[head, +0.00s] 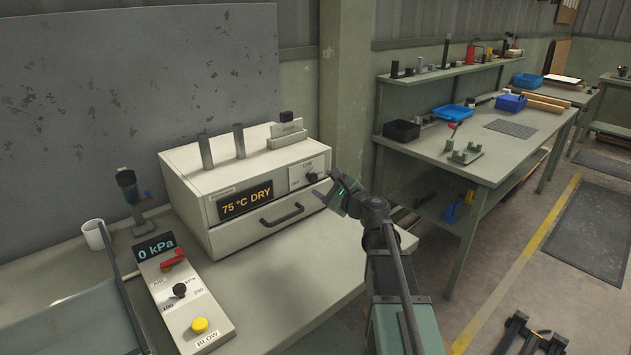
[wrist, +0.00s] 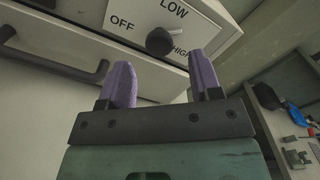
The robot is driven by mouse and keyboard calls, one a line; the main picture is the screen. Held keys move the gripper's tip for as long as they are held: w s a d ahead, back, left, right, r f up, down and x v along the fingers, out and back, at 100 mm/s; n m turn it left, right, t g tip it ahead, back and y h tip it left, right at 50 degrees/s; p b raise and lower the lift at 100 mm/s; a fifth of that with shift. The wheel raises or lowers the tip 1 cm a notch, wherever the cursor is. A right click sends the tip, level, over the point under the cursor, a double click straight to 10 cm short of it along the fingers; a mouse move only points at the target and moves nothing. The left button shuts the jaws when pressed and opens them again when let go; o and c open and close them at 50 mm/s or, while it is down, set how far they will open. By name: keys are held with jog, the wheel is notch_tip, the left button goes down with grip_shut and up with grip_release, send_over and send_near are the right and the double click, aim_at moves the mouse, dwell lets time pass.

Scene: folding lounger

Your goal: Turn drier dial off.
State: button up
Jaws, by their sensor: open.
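The drier (head: 230,185) is a white box on the bench, with a lit display (head: 246,201) reading "75 °C DRY". Its black dial (head: 312,177) is on a white plate at the right of the front face. My gripper (head: 331,188) is in front of the dial. In the wrist view its purple fingers (wrist: 160,84) are apart and empty, with the dial beyond the gap, not between them.
A drawer handle (head: 282,214) juts from the drier's front below the display. A control box (head: 184,297) showing "0 kPa" stands to the left. The bench top (head: 300,268) in front of the drier is clear. Another workbench (head: 480,150) stands at right.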

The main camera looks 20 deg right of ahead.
aim_at(315, 179)
jog(key=x, duration=0.4)
jog(key=shift+w+a, duration=0.1)
jog(key=shift+w, duration=0.15)
jog(key=c, duration=0.9)
